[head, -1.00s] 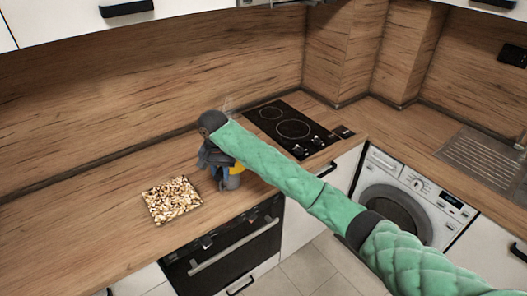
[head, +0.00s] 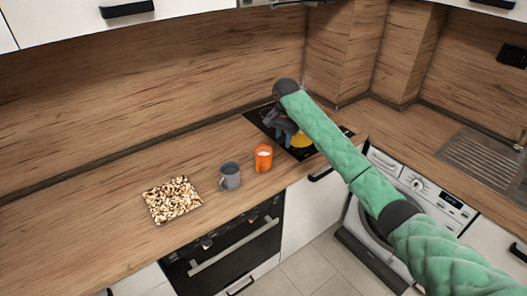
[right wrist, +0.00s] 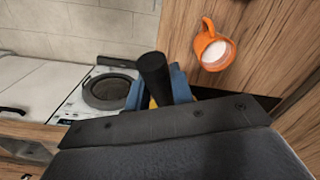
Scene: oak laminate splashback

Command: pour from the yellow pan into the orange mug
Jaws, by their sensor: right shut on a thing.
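The orange mug (head: 264,158) stands upright on the wooden worktop, with something white inside. In the right wrist view the mug (right wrist: 212,48) shows its white contents and its handle. The yellow pan (head: 301,140) is over the black hob, largely hidden by my right gripper and arm; I cannot tell whether it touches the hob. My right gripper (head: 284,130) is shut on the pan's black handle (right wrist: 154,76), its blue fingers on either side. The pan's inside is hidden. My left gripper is out of view.
A grey mug (head: 230,177) stands just left of the orange mug. A patterned brown and cream board (head: 172,200) lies further left. The black hob (head: 262,117) is at the back right. The worktop's left part is clear.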

